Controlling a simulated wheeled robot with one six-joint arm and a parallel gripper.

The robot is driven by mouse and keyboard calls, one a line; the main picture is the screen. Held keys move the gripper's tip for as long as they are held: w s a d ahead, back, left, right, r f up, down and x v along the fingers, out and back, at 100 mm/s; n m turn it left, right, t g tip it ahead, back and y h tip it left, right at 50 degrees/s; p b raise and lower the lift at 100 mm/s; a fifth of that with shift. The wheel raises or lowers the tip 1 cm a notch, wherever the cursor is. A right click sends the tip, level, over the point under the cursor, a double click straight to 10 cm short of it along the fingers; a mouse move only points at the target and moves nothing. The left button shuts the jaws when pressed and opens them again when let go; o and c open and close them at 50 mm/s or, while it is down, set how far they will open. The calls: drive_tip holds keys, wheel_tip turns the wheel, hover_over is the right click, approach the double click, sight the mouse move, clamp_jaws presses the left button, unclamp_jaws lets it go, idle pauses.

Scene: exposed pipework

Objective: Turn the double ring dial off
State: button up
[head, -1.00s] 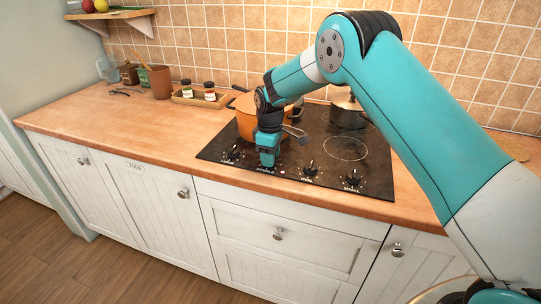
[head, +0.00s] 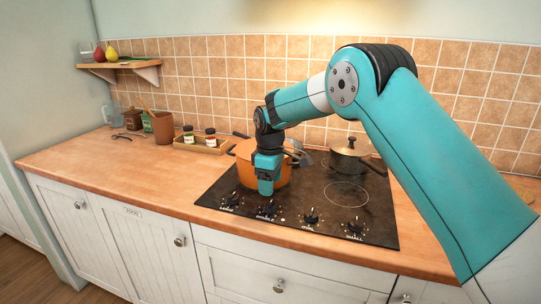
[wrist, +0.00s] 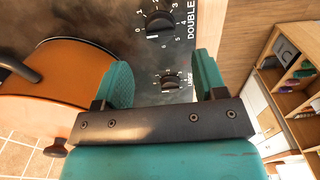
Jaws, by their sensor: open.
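The double ring dial (head: 267,208) is a black knob on the front edge of the black hob, second from the left in the head view. In the wrist view the dial (wrist: 158,24), labelled DOUBLE, lies beyond the fingertips with a white mark on its lower side. My gripper (head: 265,191) points down just above and behind this dial in the head view. In the wrist view my gripper (wrist: 163,70) has its two teal fingers apart with nothing held. The dial labelled LARGE (wrist: 170,82) shows between the fingers. The gripper appears clear of both dials.
An orange pot (head: 245,160) stands on the hob close behind my gripper. A dark lidded pot (head: 350,160) is at the back right. Two more dials (head: 311,217) sit to the right. A wooden tray with jars (head: 205,144) is left of the hob. The front counter is clear.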

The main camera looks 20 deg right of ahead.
sight(270, 203)
wheel_tip(270, 203, up, 10)
drive_tip(key=shift+r+b, duration=0.2)
drive_tip(key=shift+b, duration=0.1)
drive_tip(key=s+a+m+y, duration=0.2)
drive_tip(key=s, duration=1.7)
drive_tip(key=s+a+r+m+y, duration=0.1)
drive_tip(key=s+a+m+y, duration=0.1)
drive_tip(key=s, duration=1.8)
drive_tip(key=shift+s+a, duration=0.2)
drive_tip(key=shift+a, duration=0.05)
